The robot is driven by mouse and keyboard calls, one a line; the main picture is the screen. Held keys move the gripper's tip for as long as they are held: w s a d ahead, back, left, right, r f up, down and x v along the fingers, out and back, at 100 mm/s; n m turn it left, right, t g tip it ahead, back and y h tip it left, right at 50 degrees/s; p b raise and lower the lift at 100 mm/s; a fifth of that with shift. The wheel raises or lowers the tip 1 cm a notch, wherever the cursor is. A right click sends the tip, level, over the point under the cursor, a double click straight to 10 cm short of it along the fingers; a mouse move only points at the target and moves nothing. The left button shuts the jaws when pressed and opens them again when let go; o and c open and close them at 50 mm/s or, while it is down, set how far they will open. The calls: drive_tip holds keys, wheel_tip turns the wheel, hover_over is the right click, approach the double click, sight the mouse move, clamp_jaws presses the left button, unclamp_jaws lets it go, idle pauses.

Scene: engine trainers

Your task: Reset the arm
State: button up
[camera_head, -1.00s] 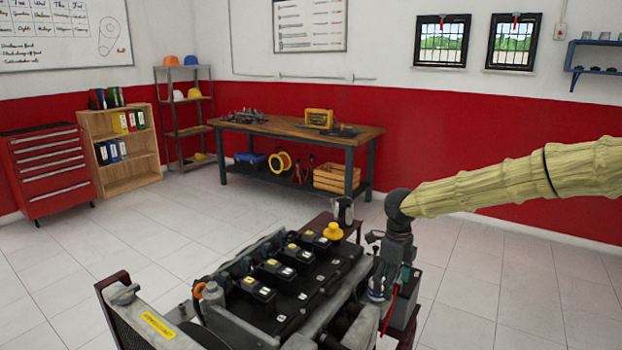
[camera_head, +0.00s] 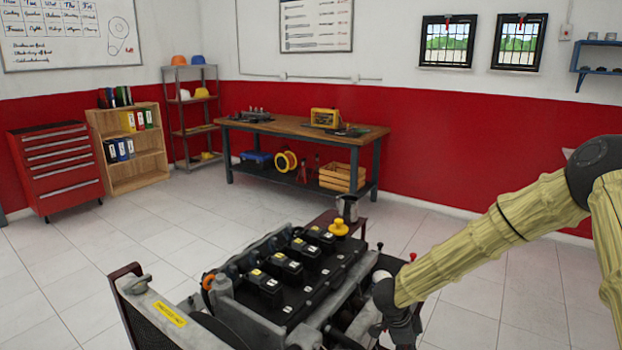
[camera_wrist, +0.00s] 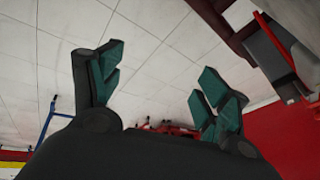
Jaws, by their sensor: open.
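My arm, in a pale yellow sleeve, comes in from the right in the head view and bends down beside the engine trainer (camera_head: 300,270). My gripper shows in the wrist view (camera_wrist: 158,85) with its two green-padded fingers apart and nothing between them. White floor tiles lie beyond the fingers. In the head view the gripper's fingers are hidden at the lower edge, right of the engine. The engine has black coil covers and a yellow cap (camera_head: 339,228).
A wooden workbench (camera_head: 300,130) stands against the red wall at the back. A red tool cabinet (camera_head: 55,165) and a bookshelf (camera_head: 130,150) stand at the left. Bare floor (camera_head: 180,225) lies between them and the engine. A dark red frame part shows top right in the wrist view (camera_wrist: 222,22).

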drive_tip(key=s+a+f+n+t, duration=0.1)
drive_tip(key=s+f+n+t, duration=0.1)
drive_tip(key=s+f+n, duration=1.15)
drive_tip(key=s+a+f+n+g+y, duration=0.1)
drive_tip(key=s+f+n+y, duration=0.1)
drive_tip(key=s, duration=1.2)
drive_tip(key=s+a+f+n+g+y, duration=0.2)
drive_tip(key=s+f+n, duration=0.1)
drive_tip(key=s, duration=1.1)
drive_tip(key=shift+s+f+n, duration=0.15)
drive_tip(key=shift+n, duration=0.7)
